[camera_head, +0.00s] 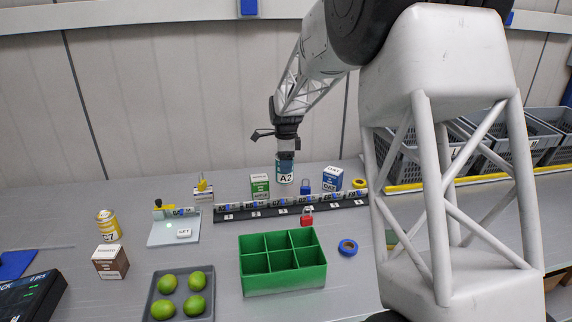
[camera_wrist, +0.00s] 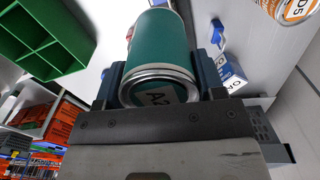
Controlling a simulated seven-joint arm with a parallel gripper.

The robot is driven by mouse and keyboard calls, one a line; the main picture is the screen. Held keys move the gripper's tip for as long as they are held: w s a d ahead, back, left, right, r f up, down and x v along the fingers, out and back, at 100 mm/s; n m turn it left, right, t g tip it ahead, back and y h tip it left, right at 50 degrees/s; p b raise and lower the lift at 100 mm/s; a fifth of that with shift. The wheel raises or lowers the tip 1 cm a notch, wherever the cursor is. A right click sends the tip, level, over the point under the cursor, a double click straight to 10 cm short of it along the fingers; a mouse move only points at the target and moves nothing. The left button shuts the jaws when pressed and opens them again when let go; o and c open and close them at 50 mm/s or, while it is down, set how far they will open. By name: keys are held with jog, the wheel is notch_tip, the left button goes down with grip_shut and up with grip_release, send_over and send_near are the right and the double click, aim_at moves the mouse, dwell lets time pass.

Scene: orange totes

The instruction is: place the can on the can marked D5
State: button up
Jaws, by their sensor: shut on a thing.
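My gripper (camera_head: 286,158) is shut on a teal can marked A2 (camera_head: 285,176) and holds it upright above the back of the table. In the wrist view, the teal can (camera_wrist: 160,50) sits between the two dark blue fingers of my gripper (camera_wrist: 162,80), with its silver rim toward the camera. The can marked D5 (camera_wrist: 291,8), with an orange and white label, shows partly at the top right of the wrist view, apart from the held can. I cannot make it out in the head view.
A dark rack of labelled items (camera_head: 262,212) lies below my gripper, with a green box (camera_head: 259,186) and a blue-white box (camera_head: 332,179) behind.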

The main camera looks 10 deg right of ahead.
jog(key=shift+w+d+r, duration=0.25)
jog(key=shift+w+d, duration=0.4)
jog(key=shift+w+d+r, duration=0.2)
jog(key=shift+w+d, duration=0.4)
jog(key=shift+w+d+r, duration=0.25)
jog(key=shift+w+d, duration=0.4)
jog(key=w+f, duration=0.1)
jog(key=w, duration=1.5)
jog(key=shift+d+f, duration=0.2)
jog(key=shift+f, duration=0.05)
jog(key=shift+f, duration=0.1)
jog(key=shift+f, duration=1.65)
jog(key=shift+f, duration=0.15)
jog(key=o, duration=1.1)
